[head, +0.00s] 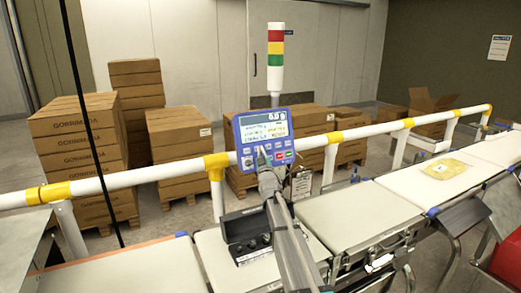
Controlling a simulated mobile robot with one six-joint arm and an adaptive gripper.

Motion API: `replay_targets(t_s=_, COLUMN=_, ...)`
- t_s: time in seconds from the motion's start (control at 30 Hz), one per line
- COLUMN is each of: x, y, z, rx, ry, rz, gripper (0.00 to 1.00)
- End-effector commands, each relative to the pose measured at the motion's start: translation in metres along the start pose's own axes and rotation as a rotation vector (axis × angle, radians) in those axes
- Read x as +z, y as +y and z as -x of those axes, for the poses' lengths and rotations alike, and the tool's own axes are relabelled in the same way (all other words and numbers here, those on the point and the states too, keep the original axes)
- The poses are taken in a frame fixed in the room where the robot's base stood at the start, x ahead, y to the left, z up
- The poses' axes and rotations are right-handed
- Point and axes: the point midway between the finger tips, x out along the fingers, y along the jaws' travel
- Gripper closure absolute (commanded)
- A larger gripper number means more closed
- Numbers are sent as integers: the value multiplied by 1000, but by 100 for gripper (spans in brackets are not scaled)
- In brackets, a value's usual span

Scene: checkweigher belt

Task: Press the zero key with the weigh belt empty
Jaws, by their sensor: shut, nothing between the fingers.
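The blue control terminal (262,132) stands on a post behind the belts. Its lit display (266,128) seems to read 0.0 g at the top, and a row of small keys sits below; their labels are too small to read, so I cannot pick out the zero key. My gripper (263,157) is shut and empty, its tips in front of the lower key area. I cannot tell whether they touch a key. The white belt section (355,214) right of my arm is bare. The section behind my arm (215,258) looks bare where visible, but is partly hidden.
A yellow packet (449,168) lies on the belt further right. A white and yellow rail (150,176) runs behind the belts. A light tower (276,60) and stacked cartons (75,125) stand beyond it.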

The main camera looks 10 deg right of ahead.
Motion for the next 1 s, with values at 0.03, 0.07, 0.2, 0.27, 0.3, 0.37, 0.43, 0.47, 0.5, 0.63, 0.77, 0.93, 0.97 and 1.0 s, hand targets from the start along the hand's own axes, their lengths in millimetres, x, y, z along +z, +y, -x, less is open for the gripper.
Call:
replay_targets(t_s=0.03, x=-2, y=2, z=2, rx=0, ry=0, rz=0, gripper=100)
replay_targets(t_s=0.07, x=-2, y=2, z=3, rx=0, ry=0, rz=0, gripper=100)
replay_targets(t_s=0.2, x=-4, y=3, z=5, rx=0, ry=0, rz=0, gripper=100)
replay_targets(t_s=0.27, x=-4, y=4, z=5, rx=0, ry=0, rz=0, gripper=100)
replay_targets(t_s=0.3, x=-4, y=4, z=5, rx=0, ry=0, rz=0, gripper=100)
replay_targets(t_s=0.37, x=-3, y=4, z=5, rx=0, ry=0, rz=0, gripper=100)
replay_targets(t_s=0.43, x=-3, y=4, z=5, rx=0, ry=0, rz=0, gripper=100)
replay_targets(t_s=0.47, x=-3, y=4, z=5, rx=0, ry=0, rz=0, gripper=100)
replay_targets(t_s=0.5, x=-3, y=4, z=5, rx=0, ry=0, rz=0, gripper=100)
replay_targets(t_s=0.63, x=-4, y=4, z=6, rx=0, ry=0, rz=0, gripper=100)
replay_targets(t_s=0.77, x=-8, y=8, z=11, rx=0, ry=0, rz=0, gripper=100)
replay_targets(t_s=0.93, x=-14, y=14, z=19, rx=0, ry=0, rz=1, gripper=100)
replay_targets(t_s=0.97, x=-16, y=15, z=20, rx=0, ry=0, rz=1, gripper=100)
replay_targets(t_s=1.0, x=-17, y=16, z=22, rx=0, ry=0, rz=1, gripper=100)
